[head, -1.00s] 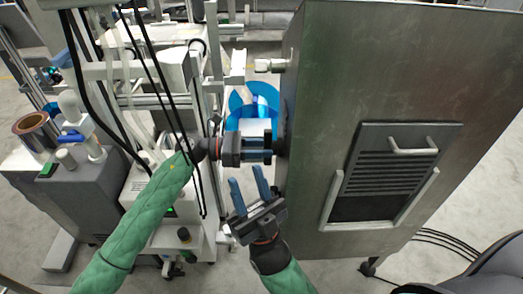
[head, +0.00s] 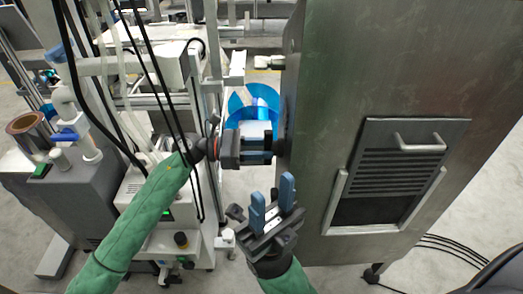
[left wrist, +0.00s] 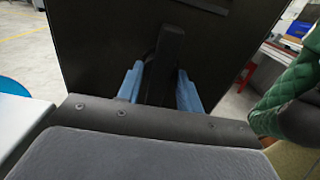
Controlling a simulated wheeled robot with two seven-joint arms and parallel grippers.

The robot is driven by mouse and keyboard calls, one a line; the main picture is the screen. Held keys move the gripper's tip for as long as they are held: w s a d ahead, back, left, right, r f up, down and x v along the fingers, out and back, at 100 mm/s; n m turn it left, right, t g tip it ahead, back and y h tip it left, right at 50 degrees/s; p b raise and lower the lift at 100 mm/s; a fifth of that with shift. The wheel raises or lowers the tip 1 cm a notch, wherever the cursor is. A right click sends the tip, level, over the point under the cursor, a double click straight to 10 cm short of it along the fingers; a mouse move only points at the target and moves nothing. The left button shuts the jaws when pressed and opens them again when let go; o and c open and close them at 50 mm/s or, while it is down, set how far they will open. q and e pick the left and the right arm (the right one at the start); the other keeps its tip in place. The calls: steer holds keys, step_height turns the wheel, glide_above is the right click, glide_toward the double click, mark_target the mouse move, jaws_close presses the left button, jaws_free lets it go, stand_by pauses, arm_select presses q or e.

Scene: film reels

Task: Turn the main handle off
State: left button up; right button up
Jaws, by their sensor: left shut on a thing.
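The main handle is a dark bar on the side of the grey metal cabinet (head: 400,60). In the left wrist view the handle (left wrist: 166,62) stands between the two blue fingers of my left gripper (left wrist: 158,88). In the head view my left gripper (head: 262,143) reaches sideways to the cabinet's left face, shut on the handle; the handle is mostly hidden there. My right gripper (head: 272,200) is open and empty, with its blue fingers pointing up, below the left gripper and in front of the cabinet's lower left edge.
A white and grey machine (head: 170,70) with hanging black cables stands at left, close to my left arm. A blue reel (head: 262,98) shows behind the left gripper. The cabinet front has a vent panel with a pull handle (head: 420,142). Cables lie on the floor at right.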

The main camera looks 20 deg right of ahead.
arm_select(q)
steer(key=shift+f, duration=0.1)
stand_by(0.7)
steer(key=o, duration=0.6)
steer(key=shift+o, duration=0.2)
steer(key=v, duration=0.7)
steer(key=shift+a, duration=0.4)
steer(key=shift+w, duration=0.15)
